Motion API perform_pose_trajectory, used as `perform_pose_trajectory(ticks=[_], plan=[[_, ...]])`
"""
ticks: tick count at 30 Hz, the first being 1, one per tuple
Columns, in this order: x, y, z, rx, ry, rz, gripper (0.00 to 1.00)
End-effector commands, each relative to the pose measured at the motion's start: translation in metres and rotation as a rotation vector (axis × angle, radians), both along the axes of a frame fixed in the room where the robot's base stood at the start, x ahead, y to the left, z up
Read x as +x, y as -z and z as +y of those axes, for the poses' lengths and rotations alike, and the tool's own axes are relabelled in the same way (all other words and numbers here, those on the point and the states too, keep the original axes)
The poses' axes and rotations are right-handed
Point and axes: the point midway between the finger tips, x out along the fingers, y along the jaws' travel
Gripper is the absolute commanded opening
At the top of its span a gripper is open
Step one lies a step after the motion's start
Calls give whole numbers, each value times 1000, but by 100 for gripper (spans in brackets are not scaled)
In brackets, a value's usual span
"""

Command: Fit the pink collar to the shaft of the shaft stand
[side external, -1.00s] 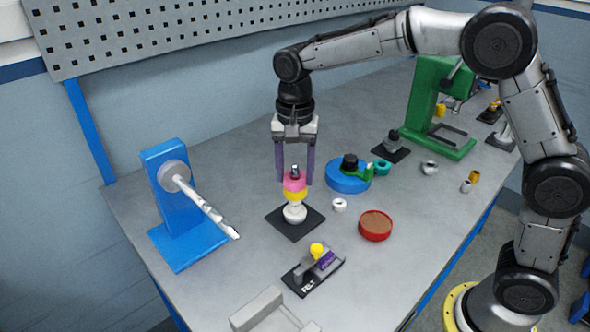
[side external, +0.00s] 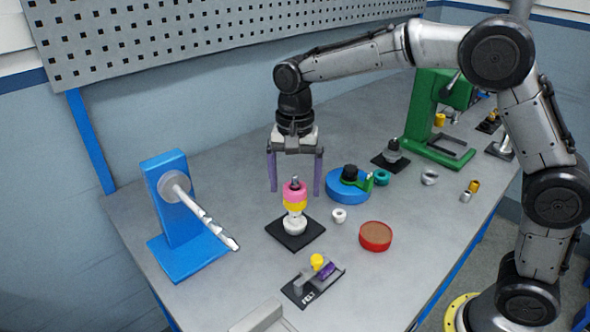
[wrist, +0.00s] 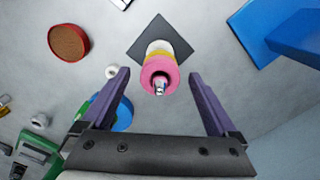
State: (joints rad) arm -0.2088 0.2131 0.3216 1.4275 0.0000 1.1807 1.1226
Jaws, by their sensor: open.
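The pink collar (side external: 294,192) sits around the upright shaft of the shaft stand, directly on top of a yellow collar (side external: 295,206). A white part (side external: 295,224) is below the yellow one, on the black square base (side external: 285,239). The shaft's metal tip (side external: 295,179) pokes out above the pink collar. My gripper (side external: 295,191) is open, its purple fingers apart on either side of the pink collar in the side view. In the wrist view my gripper (wrist: 158,73) also shows a finger on each side, with gaps to the pink collar (wrist: 160,80).
A blue stand (side external: 180,220) with a slanted silver shaft (side external: 212,224) is at the left. A white ring (side external: 339,215), a red round tray (side external: 375,236) and a blue disc (side external: 343,190) are at the right. A small black holder (side external: 312,283) is in front.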

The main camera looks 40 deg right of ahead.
Motion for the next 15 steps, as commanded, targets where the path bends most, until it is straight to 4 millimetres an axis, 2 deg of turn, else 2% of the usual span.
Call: perform_pose_trajectory(ticks=[5, 15], plan=[[1, -20, 0, 1, 0, -5, 94], [1, -93, 0, 1, 0, -6, 94]])
